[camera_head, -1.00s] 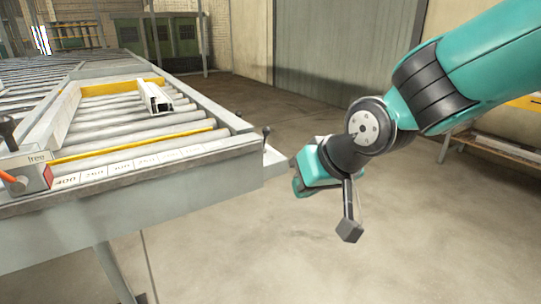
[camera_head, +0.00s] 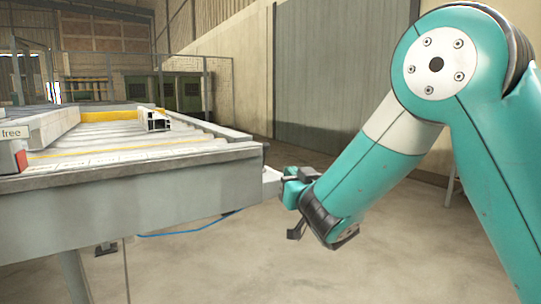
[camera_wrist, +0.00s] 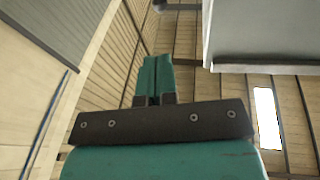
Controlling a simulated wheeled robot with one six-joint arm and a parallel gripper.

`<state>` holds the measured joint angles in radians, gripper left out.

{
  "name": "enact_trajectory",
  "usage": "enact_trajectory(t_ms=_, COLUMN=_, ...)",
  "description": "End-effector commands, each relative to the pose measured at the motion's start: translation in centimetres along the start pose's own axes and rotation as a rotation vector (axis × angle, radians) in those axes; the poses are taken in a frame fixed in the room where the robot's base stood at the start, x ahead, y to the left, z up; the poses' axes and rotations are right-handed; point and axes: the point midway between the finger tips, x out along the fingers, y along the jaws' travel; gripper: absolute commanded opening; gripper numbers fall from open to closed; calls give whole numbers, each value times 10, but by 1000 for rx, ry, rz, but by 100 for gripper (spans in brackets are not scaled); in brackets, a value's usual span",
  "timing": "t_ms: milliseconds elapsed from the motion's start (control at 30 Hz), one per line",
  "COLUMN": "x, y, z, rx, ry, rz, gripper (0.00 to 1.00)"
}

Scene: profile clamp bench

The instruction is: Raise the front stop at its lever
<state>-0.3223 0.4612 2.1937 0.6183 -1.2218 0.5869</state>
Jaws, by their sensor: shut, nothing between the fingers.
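My gripper (camera_head: 287,190) is low at the right front corner of the bench, beside a pale bracket (camera_head: 270,181). In the wrist view its two teal fingers (camera_wrist: 157,60) are shut together with nothing between them. A thin bar with a dark end (camera_wrist: 170,5) shows at the top edge of the wrist view, beyond the fingertips and apart from them; it looks like the lever. In the head view I cannot make out the lever now. A yellow strip (camera_head: 130,147) runs along the front of the rollers; I cannot tell whether it is the front stop.
A block marked "free" (camera_head: 14,133) stands at the left. The bench's grey underside or end (camera_wrist: 260,35) fills the wrist view's upper right. The floor right of the bench is open.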

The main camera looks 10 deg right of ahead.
Motion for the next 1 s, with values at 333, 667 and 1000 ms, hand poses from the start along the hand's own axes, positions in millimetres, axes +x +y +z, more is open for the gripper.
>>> enact_trajectory(t_ms=333, x=43, y=1, z=-7, rx=2, ry=-2, rz=4, gripper=0)
enact_trajectory(t_ms=667, x=110, y=1, z=-2, rx=1, ry=-1, rz=3, gripper=0)
enact_trajectory(t_ms=1000, x=139, y=1, z=0, rx=-1, ry=-1, rz=1, gripper=0)
